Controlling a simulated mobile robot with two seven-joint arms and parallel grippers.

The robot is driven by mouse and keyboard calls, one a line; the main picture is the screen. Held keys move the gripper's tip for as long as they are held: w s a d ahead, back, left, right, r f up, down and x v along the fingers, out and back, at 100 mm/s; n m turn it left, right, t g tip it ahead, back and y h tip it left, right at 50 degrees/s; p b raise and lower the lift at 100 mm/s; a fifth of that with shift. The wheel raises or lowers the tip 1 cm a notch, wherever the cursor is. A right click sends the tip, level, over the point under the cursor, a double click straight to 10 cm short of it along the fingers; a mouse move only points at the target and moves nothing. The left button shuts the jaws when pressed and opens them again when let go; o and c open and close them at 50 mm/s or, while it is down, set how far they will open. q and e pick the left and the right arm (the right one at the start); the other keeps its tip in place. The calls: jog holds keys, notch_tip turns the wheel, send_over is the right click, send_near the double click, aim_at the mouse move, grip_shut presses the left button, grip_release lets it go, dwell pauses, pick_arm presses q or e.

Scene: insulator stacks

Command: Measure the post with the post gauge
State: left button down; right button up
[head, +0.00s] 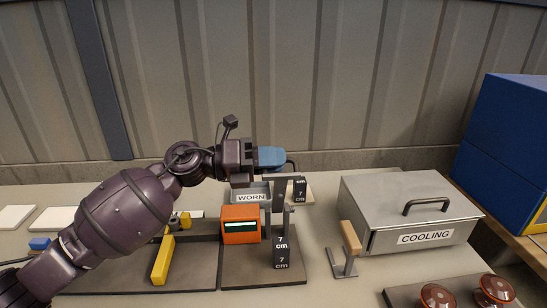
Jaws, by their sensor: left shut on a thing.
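My left gripper (272,157) reaches in from the left over the middle of the table, with blue at its end. It is shut on what looks like the post gauge (282,184), a dark piece with a "7 cm" label hanging just below it. The grip itself is hidden. Below stands a dark upright (281,248) labelled "7 cm" on a dark base plate; I cannot tell whether it is the post or part of the gauge, or whether the two touch. An orange box (240,237) with a lit display stands just left of it. My right gripper is not in view.
A grey bin (250,197) labelled "WORN" sits behind the orange box. A lidded metal box (402,215) labelled "COOLING" stands at right. A wooden-topped metal stand (350,238) is between. A yellow bar (162,260) is at left; red-brown discs (436,295) are front right.

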pick_arm(q)
jog(key=shift+w+f, duration=0.1)
jog(key=shift+f, duration=0.1)
jog(key=c, duration=1.2)
grip_release()
jog(key=shift+w, duration=0.1)
jog(key=shift+o, duration=0.2)
jog(key=shift+r, duration=0.1)
jog(key=a, duration=1.1)
